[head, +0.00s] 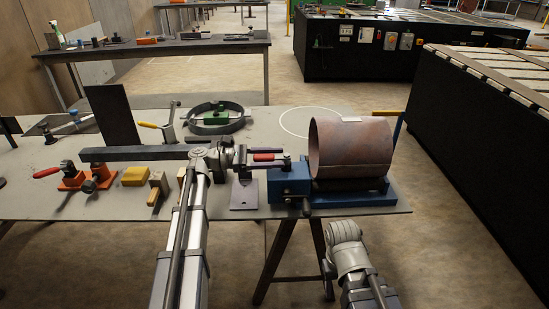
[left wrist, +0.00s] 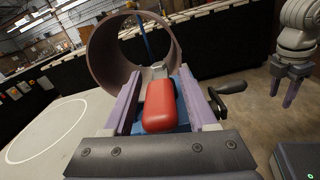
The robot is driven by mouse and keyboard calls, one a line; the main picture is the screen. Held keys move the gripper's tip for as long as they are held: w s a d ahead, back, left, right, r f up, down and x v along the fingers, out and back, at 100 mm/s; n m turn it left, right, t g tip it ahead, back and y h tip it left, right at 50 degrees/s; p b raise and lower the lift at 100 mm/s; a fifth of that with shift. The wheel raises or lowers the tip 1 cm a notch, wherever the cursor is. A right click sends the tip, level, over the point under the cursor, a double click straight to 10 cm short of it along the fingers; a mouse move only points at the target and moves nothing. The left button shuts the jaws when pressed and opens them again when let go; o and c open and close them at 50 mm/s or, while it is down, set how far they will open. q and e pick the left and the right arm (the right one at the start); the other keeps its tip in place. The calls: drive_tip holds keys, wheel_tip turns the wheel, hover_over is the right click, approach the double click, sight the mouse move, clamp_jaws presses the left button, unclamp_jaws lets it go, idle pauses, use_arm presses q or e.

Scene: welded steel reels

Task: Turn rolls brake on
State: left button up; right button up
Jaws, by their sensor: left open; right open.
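The blue roll stand (head: 289,181) sits at the table's right front and carries a rusty steel pipe section (head: 350,148), lying on its side. The pipe also shows in the left wrist view (left wrist: 105,55). A red-handled lever (left wrist: 160,104), apparently the brake, points toward my left gripper. My left gripper (head: 270,157) is open, with its purple fingers on either side of the red handle; contact cannot be told. A black crank (left wrist: 232,88) sticks out from the stand's side. My right gripper (left wrist: 288,92) is open and empty, off the table's front edge.
An orange clamp (head: 74,178), a yellow block (head: 134,176) and a long steel bar (head: 135,153) lie left of my left arm. A steel ring (head: 216,119) lies behind it. A white circle (head: 310,123) marks clear tabletop behind the pipe.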

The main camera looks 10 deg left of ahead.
use_arm(q)
drive_tip(key=shift+d, duration=0.1)
drive_tip(key=shift+c, duration=0.2)
clamp_jaws()
idle(1.2)
